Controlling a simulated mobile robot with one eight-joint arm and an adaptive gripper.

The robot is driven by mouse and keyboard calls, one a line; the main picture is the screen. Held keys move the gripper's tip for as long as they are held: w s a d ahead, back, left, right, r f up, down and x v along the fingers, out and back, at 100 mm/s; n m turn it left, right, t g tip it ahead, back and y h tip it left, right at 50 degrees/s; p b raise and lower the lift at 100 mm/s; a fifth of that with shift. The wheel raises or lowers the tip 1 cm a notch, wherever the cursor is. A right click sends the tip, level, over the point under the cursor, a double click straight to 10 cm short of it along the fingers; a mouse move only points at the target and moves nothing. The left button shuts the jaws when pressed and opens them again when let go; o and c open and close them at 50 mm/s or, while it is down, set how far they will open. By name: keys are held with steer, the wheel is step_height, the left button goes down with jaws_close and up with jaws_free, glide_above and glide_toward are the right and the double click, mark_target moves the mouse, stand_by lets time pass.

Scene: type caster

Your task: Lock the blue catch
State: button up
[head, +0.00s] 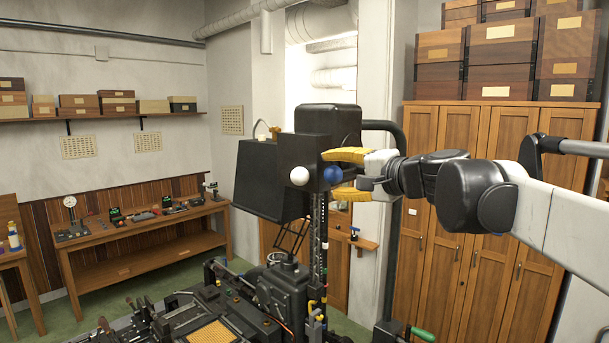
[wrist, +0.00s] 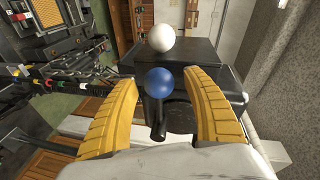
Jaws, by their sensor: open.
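The blue catch shows as a blue ball knob (head: 333,174) on the right side of a black box (head: 310,155) high on the machine. In the wrist view the blue knob (wrist: 164,82) sits on a short dark lever. My gripper (head: 338,174) has yellow fingers and is open, one finger above the knob and one below in the head view. In the wrist view my gripper (wrist: 160,80) has a finger on each side of the knob, with clear gaps. Whether the catch is locked cannot be told.
A white ball knob (head: 299,176) is on the same black box, close to the blue one; it also shows in the wrist view (wrist: 161,38). The machine bed (head: 210,332) lies below. A wooden cabinet (head: 480,200) stands behind my arm.

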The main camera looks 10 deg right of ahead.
steer(key=v, duration=1.1)
steer(key=shift+s, duration=0.1)
steer(key=s+a+f+n+g+h+b, duration=0.1)
steer(key=s+a+f+n+g+b, duration=0.15)
steer(key=f+b, duration=0.8)
steer(key=s+a+f+n+g+h+b, duration=0.1)
steer(key=s+f+b, duration=0.3)
steer(key=f, duration=1.3)
steer(key=s+a+f+n+g+h+b, duration=0.15)
steer(key=s+f+b, duration=0.4)
steer(key=f, duration=0.75)
steer(key=s+d+f+n+h+b, duration=0.1)
steer(key=s+f+b, duration=0.2)
steer(key=f+b, duration=0.4)
steer(key=s+d+f+n+g+h+b, duration=0.1)
steer(key=f+b, duration=0.6)
steer(key=f, duration=1)
steer(key=s+d+f+n+g+h+b, duration=0.1)
steer(key=s+f+b, duration=0.4)
steer(key=f, duration=0.8)
steer(key=n+h+b, duration=0.1)
steer(key=b, duration=0.2)
steer(key=shift+d+n, duration=0.35)
steer(key=shift+n, duration=0.05)
